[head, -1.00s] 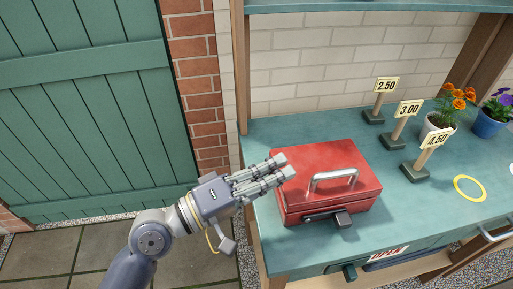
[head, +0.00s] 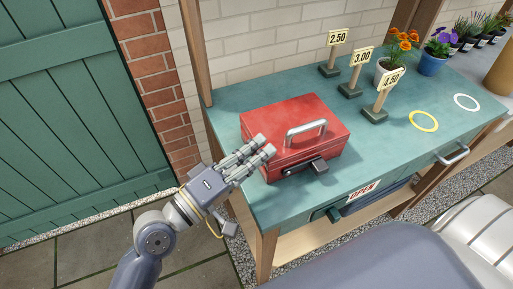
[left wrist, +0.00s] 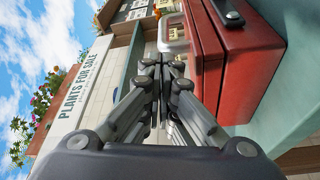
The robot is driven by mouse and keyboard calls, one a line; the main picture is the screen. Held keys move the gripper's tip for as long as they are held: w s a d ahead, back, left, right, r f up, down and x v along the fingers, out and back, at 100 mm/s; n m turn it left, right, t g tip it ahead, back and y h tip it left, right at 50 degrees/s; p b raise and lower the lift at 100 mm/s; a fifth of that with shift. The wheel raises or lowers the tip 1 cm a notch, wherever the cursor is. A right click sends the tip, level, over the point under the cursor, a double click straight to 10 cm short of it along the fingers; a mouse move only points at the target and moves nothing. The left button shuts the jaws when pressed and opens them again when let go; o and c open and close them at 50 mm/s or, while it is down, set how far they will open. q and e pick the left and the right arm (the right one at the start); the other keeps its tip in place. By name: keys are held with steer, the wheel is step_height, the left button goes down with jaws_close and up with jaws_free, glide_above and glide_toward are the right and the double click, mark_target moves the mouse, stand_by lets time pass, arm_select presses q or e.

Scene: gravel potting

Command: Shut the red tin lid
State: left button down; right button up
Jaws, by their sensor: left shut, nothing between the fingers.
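The red tin (head: 325,128) stands on the teal counter, and its lid lies down flat on the box, with a silver handle (head: 305,130) on top. A dark latch (head: 319,166) is on its front. My left gripper (head: 265,147) is shut and empty; its fingertips show in front of the tin's left front part. In the left wrist view, the red tin (left wrist: 245,50) is close at the right of my shut fingers (left wrist: 163,65). I cannot tell whether they touch it. My right gripper is not in view.
The teal counter (head: 245,98) holds price signs (head: 360,60), flower pots (head: 432,62) and a yellow ring (head: 423,121) right of the tin. An OPEN sign (head: 364,188) hangs on its front. A green door (head: 60,110) and brick wall are at the left.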

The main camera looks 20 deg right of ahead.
arm_select(q)
steer(key=shift+a, duration=0.1)
steer(key=v, duration=1.2)
